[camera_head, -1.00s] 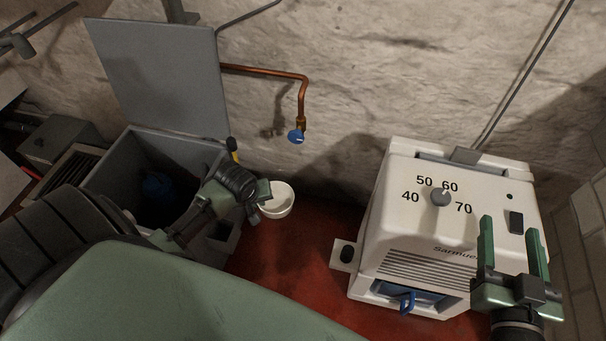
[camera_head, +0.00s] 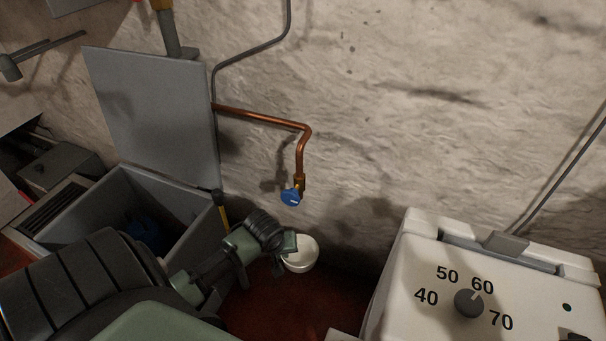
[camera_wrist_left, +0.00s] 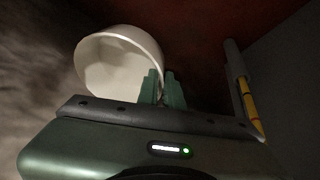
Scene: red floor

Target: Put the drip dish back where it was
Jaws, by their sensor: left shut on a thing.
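The drip dish is a small white round bowl (camera_head: 302,255), near the wall and below the copper pipe's blue-handled tap (camera_head: 291,197). My left gripper (camera_head: 288,243) is shut on its rim. In the left wrist view the dish (camera_wrist_left: 108,62) shows its pale inside, with the green fingers of the gripper (camera_wrist_left: 162,88) at its edge. The dish appears held above the red floor, a little to the right of the tap in the head view. Its height cannot be told exactly. My right gripper is out of view.
A grey box (camera_head: 172,200) with its lid (camera_head: 150,115) raised stands on the left, a blue thing (camera_head: 141,232) inside. A yellow-and-black tool (camera_head: 222,210) stands at its right corner. A white machine with a dial (camera_head: 468,303) stands on the right. Red floor (camera_head: 290,300) lies between.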

